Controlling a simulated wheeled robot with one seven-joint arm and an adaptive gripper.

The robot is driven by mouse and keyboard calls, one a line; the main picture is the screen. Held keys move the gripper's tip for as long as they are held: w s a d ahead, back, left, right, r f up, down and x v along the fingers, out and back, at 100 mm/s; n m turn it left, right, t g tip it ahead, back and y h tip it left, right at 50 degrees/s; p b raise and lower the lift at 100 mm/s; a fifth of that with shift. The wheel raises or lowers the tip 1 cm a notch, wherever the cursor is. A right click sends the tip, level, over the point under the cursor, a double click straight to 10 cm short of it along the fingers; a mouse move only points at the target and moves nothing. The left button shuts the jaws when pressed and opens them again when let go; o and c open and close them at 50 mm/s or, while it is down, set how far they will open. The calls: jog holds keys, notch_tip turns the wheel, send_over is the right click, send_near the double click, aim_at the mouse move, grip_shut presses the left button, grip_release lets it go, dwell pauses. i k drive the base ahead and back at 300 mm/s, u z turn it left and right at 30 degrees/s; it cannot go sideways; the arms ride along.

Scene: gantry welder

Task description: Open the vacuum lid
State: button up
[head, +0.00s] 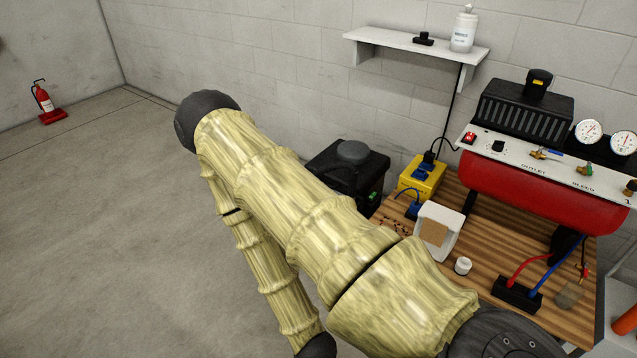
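A black box-shaped unit (372,198) with a round dark cap on its top (352,152) stands on the floor by the back wall, left of the wooden bench. It looks like the vacuum, and its top looks closed. A small green part shows on its right side. My arm in its yellowish sleeve crosses in front and hides its lower left part. My forearm runs down to the bottom edge of the picture, where only a dark joint shows. My gripper is out of the picture.
The wooden bench (482,255) holds a yellow box (422,175), a white container (439,231) and a red tank (540,194) with gauges. A wall shelf (415,44) hangs above. A fire extinguisher (43,101) stands far left. The floor at left is clear.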

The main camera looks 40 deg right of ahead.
aim_at(372, 165)
jog(key=z, duration=0.15)
jog(key=i, duration=1.25)
jog(key=z, duration=0.95)
jog(key=i, duration=0.6)
jog(key=z, duration=0.4)
